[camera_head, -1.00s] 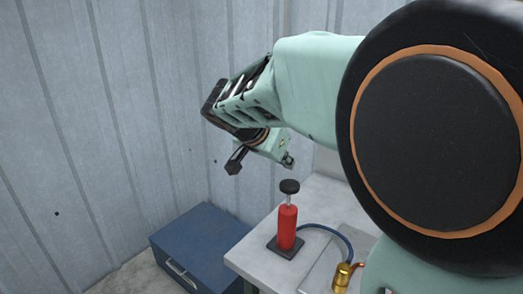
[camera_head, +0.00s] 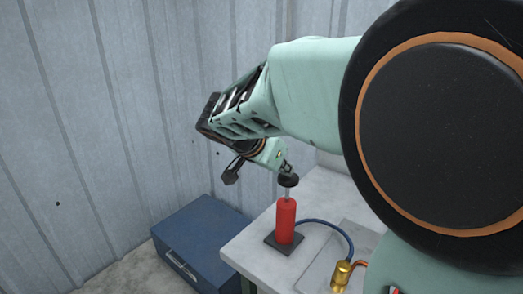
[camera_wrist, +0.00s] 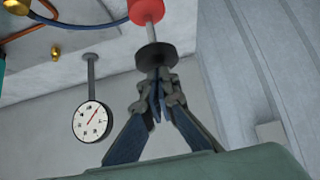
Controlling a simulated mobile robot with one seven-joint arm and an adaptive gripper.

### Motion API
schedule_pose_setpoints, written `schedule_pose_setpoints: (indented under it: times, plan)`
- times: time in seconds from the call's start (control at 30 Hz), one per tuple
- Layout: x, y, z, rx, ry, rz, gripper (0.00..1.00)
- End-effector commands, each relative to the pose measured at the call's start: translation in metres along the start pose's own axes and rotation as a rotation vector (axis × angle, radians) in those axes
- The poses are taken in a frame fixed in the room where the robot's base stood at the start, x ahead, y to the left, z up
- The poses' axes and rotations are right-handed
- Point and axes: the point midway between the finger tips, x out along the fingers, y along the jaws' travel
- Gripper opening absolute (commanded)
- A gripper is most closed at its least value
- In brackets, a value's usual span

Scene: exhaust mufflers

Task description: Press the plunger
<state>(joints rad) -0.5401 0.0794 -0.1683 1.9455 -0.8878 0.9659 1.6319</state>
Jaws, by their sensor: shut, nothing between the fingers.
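The plunger is a red cylinder (camera_head: 286,220) upright on a dark square base near the left corner of the grey table. A thin rod rises from it to a round black knob (camera_head: 288,181). My gripper (camera_head: 286,168) is shut and empty, its tips at the top of the knob; I cannot tell for certain whether they touch. In the wrist view the shut fingers (camera_wrist: 156,75) meet at the black knob (camera_wrist: 156,55), with the rod and the red body (camera_wrist: 146,11) beyond it. The rod still shows between knob and body.
A blue hose (camera_head: 328,226) runs from the red cylinder to a brass fitting (camera_head: 341,275). A round white dial gauge (camera_wrist: 92,121) shows in the wrist view. A blue box (camera_head: 199,240) stands left of the table (camera_head: 247,258), before a corrugated metal wall.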

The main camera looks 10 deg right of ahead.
Motion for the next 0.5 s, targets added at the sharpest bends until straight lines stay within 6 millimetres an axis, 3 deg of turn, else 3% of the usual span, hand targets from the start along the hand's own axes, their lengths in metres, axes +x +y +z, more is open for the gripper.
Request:
schedule_pose_setpoints:
  times: [0.5]
  plan:
    - [0.022, 0.001, 0.021, 0.002, 0.000, 0.001, 0.00]
